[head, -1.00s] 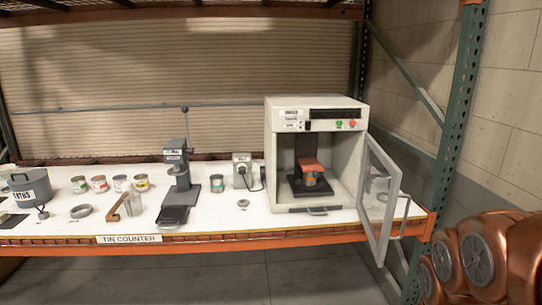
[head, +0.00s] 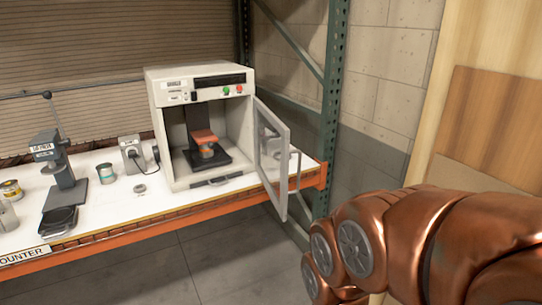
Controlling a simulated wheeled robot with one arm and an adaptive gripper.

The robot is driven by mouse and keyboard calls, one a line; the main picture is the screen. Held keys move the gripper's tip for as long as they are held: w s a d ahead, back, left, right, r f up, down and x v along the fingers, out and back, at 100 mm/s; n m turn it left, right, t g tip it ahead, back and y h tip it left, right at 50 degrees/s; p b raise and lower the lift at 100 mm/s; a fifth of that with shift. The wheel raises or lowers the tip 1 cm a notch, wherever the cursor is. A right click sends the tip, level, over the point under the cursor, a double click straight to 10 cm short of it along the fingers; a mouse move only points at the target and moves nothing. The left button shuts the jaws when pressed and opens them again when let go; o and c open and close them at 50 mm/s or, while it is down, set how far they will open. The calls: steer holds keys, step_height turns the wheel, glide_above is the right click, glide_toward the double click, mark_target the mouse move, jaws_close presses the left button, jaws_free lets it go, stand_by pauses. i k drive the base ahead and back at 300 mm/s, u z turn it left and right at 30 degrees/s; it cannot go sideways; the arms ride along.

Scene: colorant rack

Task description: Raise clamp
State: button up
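The white shaker machine (head: 164,112) stands on the right part of the white counter, its clear door (head: 271,160) swung open to the right. Inside, an orange clamp plate (head: 204,136) sits on top of a small tin (head: 207,151), which rests on a black base (head: 224,160). The plate appears to touch the tin's top. Green and red buttons (head: 232,90) are on the machine's upper front. My copper-coloured arm fills the lower right of the head view. My gripper is not in view.
A lever press (head: 66,170), a tin (head: 106,173), a small boxed device (head: 133,154) and a metal ring (head: 140,188) stand left of the machine. A green rack post (head: 332,100) rises behind the open door. Bare floor (head: 190,255) lies in front of the counter.

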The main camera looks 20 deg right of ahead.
mark_target(205, 137)
steer(key=z, duration=1.55)
steer(key=i, duration=1.85)
steer(key=u, duration=3.85)
steer(key=i, duration=0.2)
steer(key=z, duration=0.2)
